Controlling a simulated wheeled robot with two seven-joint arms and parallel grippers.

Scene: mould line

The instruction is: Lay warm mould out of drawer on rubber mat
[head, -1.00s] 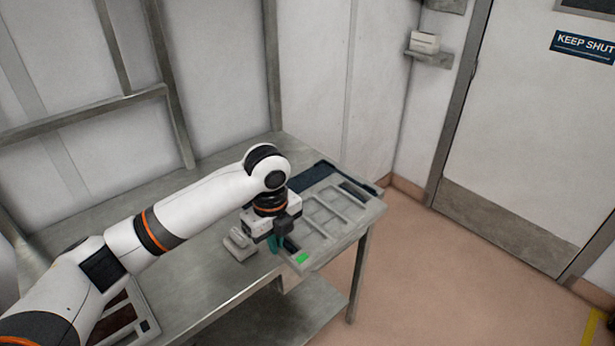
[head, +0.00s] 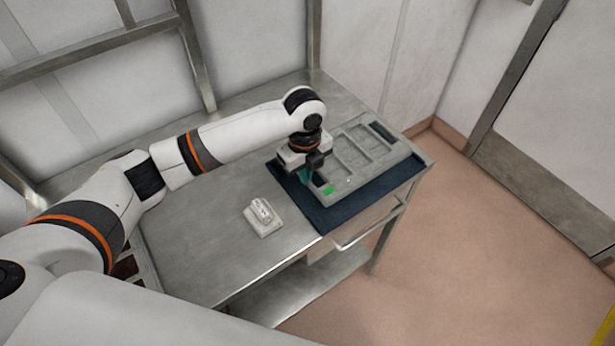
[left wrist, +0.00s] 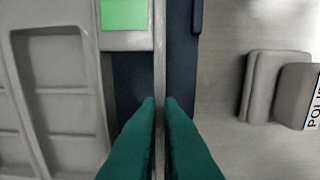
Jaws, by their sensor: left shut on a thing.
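The mould (head: 372,150) is a grey slab with several shallow compartments and a green patch on its near left corner. It lies flat over the dark blue rubber mat (head: 345,214) at the table's right end; I cannot tell whether it touches the mat. My left gripper (head: 308,183) is at the mould's left end. In the left wrist view its green fingers (left wrist: 160,100) are shut on the thin grey bar along the mould's (left wrist: 75,95) edge, with mat (left wrist: 183,70) beneath. The drawer (head: 370,225) with a bar handle is under the mat's front. My right gripper is not in view.
A small grey block (head: 264,216) stands on the steel table (head: 205,255) left of the mat. It also shows, with part of a printed label, in the left wrist view (left wrist: 275,85). A compartmented tray (head: 125,268) is partly hidden by my arm. Walls stand behind.

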